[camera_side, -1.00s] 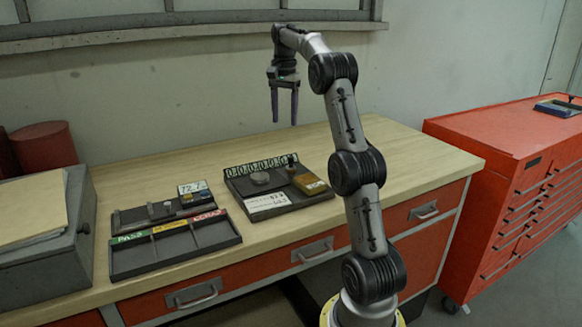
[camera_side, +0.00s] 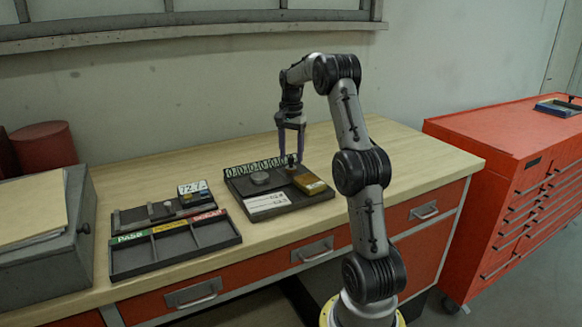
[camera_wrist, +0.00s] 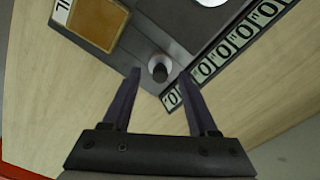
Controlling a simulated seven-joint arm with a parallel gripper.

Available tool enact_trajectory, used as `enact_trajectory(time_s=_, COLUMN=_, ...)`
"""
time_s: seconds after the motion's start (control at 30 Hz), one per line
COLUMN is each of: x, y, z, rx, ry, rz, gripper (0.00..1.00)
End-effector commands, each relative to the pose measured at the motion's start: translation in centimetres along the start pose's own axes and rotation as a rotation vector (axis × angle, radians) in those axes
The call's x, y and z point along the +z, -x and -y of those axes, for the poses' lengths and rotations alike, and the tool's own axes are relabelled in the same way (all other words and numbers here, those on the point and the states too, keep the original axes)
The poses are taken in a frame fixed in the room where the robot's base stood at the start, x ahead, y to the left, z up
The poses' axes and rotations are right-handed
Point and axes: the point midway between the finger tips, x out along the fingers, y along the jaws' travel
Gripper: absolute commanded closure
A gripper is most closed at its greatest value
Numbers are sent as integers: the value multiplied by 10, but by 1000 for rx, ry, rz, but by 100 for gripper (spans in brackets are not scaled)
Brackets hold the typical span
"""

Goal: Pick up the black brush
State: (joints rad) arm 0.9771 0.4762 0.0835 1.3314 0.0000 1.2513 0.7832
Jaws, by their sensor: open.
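The black brush appears to be the small dark upright piece with a round top (camera_wrist: 159,69), in a corner of the dark tray in the wrist view; it also shows small in the side view (camera_side: 291,161). My gripper (camera_side: 291,154) is open and points down above that corner. In the wrist view its two fingertips (camera_wrist: 160,74) appear on either side of the brush, with nothing held. I cannot tell the exact height of the tips over the brush.
The dark tray (camera_side: 236,187) also holds a number strip (camera_side: 254,167), a round grey piece (camera_side: 260,178), a brown-yellow block (camera_side: 309,184) and white cards (camera_side: 268,202). A three-bay tray (camera_side: 175,245) lies to the left. The bench right of the tray is clear.

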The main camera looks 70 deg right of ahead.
Motion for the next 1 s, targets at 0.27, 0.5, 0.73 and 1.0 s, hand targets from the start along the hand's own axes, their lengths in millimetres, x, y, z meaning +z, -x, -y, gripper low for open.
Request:
enact_trajectory(time_s=0.27, x=0, y=-22, z=0, rx=-1, ry=0, rz=-1, gripper=40)
enact_trajectory(time_s=0.5, x=0, y=-22, z=0, rx=-1, ry=0, rz=-1, gripper=53)
enact_trajectory(time_s=0.73, x=0, y=-22, z=0, rx=-1, ry=0, rz=-1, gripper=94)
enact_trajectory(time_s=1.0, x=0, y=-21, z=0, rx=-1, ry=0, rz=-1, gripper=100)
